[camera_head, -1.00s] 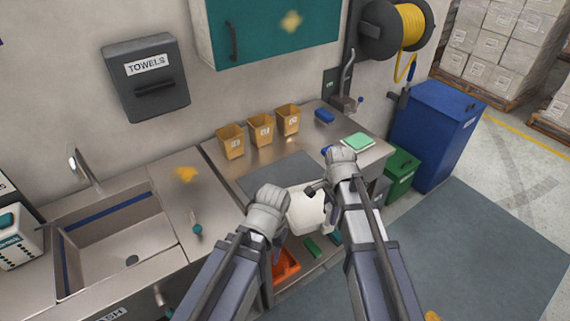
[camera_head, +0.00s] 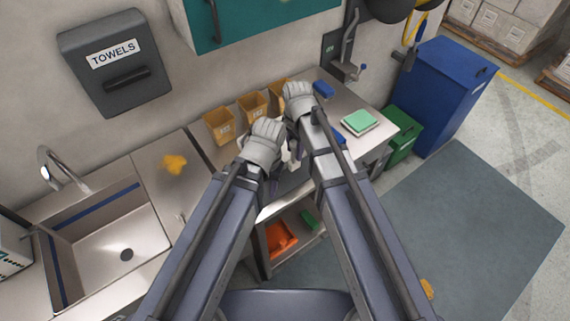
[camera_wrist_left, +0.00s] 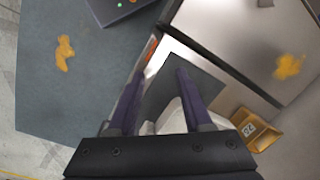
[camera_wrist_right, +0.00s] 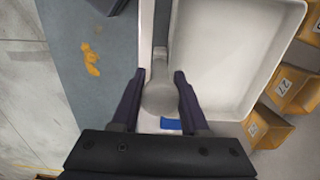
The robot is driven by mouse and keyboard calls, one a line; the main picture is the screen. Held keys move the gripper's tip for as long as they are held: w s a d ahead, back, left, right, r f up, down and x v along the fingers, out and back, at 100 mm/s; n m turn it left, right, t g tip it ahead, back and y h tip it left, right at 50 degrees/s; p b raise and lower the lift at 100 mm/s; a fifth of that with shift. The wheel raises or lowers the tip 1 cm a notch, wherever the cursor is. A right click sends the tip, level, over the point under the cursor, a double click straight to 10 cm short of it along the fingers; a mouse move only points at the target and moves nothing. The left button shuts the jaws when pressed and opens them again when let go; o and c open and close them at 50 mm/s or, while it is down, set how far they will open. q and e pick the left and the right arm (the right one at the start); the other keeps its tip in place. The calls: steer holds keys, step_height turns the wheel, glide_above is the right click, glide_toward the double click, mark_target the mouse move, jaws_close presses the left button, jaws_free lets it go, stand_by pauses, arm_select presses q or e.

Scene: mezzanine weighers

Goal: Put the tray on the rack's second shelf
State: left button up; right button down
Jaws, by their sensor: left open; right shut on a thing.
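A white shallow tray (camera_wrist_right: 232,50) fills the upper right of the right wrist view. In the head view my arms mostly hide it. My right gripper (camera_wrist_right: 160,78) is shut on a rounded grey piece at the tray's left edge. Whether this piece is the tray's handle I cannot tell for sure. My left gripper (camera_wrist_left: 165,62) is open, with a pale rounded shape low between its fingers, apart from it as far as I can tell. In the head view, both hands are over the bench, the left one (camera_head: 272,184) lower. Which shelving is the rack is unclear.
The steel bench (camera_head: 205,165) has a sink (camera_head: 95,245) at left. Several tan boxes (camera_head: 218,125) stand along the wall. A green pad (camera_head: 361,121) lies at right. An orange bin (camera_head: 280,238) and a green block (camera_head: 309,219) sit below the bench. A blue cabinet (camera_head: 440,95) stands right.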

mark_target(294, 167)
step_height(294, 167, down, 5)
steer(key=b, duration=0.4)
steer(key=shift+w+f+b, duration=0.1)
steer(key=shift+f+b, duration=0.05)
steer(key=shift+b, duration=0.2)
arm_select(q)
step_height(294, 167, down, 6)
steer(key=shift+b, duration=0.4)
arm_select(e)
steer(key=shift+f, duration=0.4)
arm_select(q)
steer(key=shift+f, duration=0.1)
arm_select(e)
steer(key=shift+f, duration=0.1)
arm_select(q)
step_height(294, 167, down, 4)
steer(key=b, duration=0.3)
steer(key=shift+r+b, duration=0.25)
steer(key=shift+b, duration=0.1)
arm_select(e)
step_height(294, 167, down, 4)
steer(key=shift+r, duration=0.25)
steer(key=shift+f, duration=0.15)
arm_select(q)
steer(key=shift+f, duration=0.15)
arm_select(e)
steer(key=shift+c, duration=2.1)
jaws_free()
steer(key=shift+r, duration=0.2)
